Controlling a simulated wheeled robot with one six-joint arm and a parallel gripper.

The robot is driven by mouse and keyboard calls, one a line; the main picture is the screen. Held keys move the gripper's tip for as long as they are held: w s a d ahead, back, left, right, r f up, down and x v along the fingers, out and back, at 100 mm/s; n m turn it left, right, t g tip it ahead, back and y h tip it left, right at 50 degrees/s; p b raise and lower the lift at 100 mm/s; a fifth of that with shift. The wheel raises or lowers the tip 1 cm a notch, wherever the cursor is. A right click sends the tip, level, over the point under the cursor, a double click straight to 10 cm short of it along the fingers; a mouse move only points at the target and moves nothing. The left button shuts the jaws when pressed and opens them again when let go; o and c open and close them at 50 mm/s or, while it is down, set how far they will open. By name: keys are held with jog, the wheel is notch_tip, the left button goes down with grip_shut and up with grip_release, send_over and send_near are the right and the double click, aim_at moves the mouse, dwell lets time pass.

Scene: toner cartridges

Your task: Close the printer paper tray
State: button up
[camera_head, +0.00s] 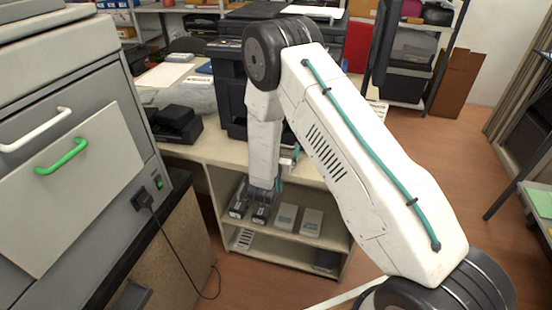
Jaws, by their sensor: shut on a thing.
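A black printer (232,92) stands on the desk, largely hidden behind my arm. I cannot make out its paper tray. At the left is a large grey unit (100,75) with a white-handled drawer (33,130) and a pale front panel (85,205) with a green handle (62,157). I cannot tell how far that panel stands out. My arm bends down in front of the desk, with my gripper (263,190) at the upper shelf. It appears shut on the right one of two dark toner cartridges (261,215); the jaws are small and partly hidden.
Another dark cartridge (238,210) stands just left of my gripper. Two pale boxes (311,222) lie to its right on the shelf. A black device (175,124) sits on the desk (205,151). A cord hangs from the grey unit. Floor at the right is clear.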

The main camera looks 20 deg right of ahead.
jog(key=shift+w+d, duration=0.45)
jog(key=shift+w, duration=0.05)
jog(key=o, duration=1.1)
jog(key=shift+d, duration=0.1)
jog(key=shift+s+a, duration=0.3)
jog(key=v, duration=0.7)
